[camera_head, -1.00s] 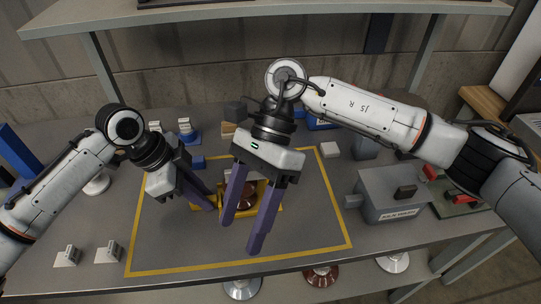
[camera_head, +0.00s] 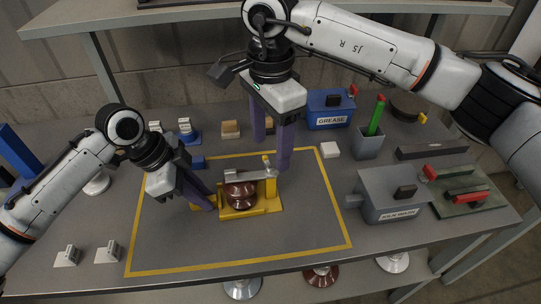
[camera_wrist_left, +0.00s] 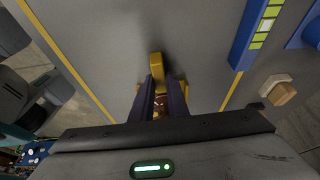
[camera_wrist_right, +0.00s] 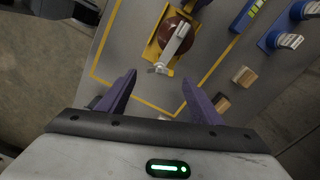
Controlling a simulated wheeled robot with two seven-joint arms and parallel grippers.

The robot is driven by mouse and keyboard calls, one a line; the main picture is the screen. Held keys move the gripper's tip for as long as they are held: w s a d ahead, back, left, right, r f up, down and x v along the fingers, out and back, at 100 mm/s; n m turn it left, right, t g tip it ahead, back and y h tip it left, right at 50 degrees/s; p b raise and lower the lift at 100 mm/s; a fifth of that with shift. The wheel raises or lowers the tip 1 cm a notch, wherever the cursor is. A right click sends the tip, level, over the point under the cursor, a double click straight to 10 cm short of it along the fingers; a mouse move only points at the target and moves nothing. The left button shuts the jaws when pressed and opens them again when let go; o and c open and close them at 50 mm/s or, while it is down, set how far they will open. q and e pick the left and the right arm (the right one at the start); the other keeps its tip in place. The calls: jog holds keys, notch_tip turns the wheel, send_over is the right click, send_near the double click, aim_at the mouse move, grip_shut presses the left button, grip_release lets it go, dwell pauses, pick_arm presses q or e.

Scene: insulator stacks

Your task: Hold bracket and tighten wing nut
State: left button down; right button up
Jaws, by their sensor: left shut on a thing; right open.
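The yellow bracket (camera_head: 262,208) stands inside the yellow-outlined area of the table. A brown insulator (camera_head: 240,196) sits in it, with a grey clamp arm (camera_head: 245,175) across its top. A silver wing nut (camera_wrist_right: 158,68) shows at one end of that arm in the right wrist view. My left gripper (camera_head: 211,204) is shut on the bracket's yellow tab (camera_wrist_left: 156,66) at its left side. My right gripper (camera_head: 270,156) is open and empty, behind and above the wing nut end. In the right wrist view, the nut appears between and beyond its spread fingers.
A blue grease box (camera_head: 328,110), a grey cup with a green item (camera_head: 370,142) and a grey box (camera_head: 392,194) stand at the right. Small blocks (camera_head: 230,129) lie behind the bracket. The marked area in front of the bracket is clear.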

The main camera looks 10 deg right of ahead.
aim_at(271, 163)
pick_arm(q)
jog(key=shift+r, duration=0.1)
pick_arm(e)
jog(key=shift+f, duration=2.1)
jog(key=c, duration=1.1)
jog(key=shift+o, duration=0.2)
